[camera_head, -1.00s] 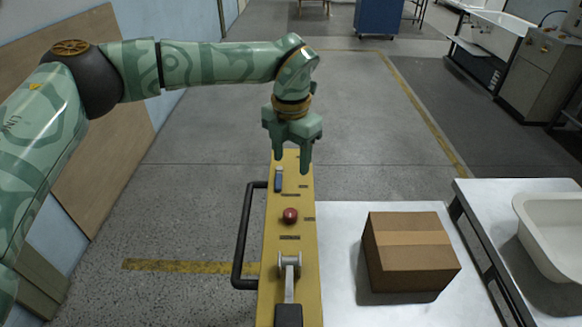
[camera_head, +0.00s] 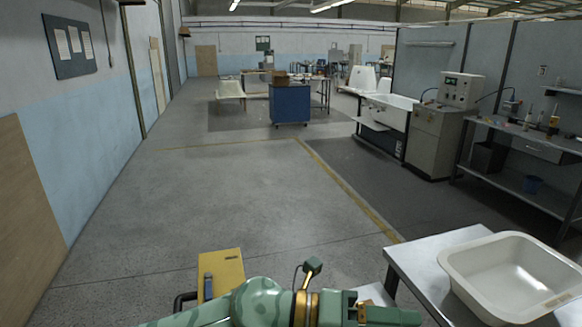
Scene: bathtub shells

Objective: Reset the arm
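My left arm crosses the bottom edge of the view from left to right. Its green gripper (camera_head: 388,314) points right, near the front left corner of the tub table. The spacing of its fingers is not clear from this angle, and I see nothing held in it. The yellow control panel (camera_head: 228,269) shows only at its far end, with a small dark switch (camera_head: 208,287) on it. My arm hides or the frame cuts off the rest of the panel. My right gripper is out of view.
A white tub (camera_head: 512,275) sits on a table (camera_head: 420,258) at the right. A blue cabinet (camera_head: 290,105) stands far ahead, and a grey machine (camera_head: 434,140) and workbench (camera_head: 530,145) stand at the right. The floor (camera_head: 230,200) ahead is clear.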

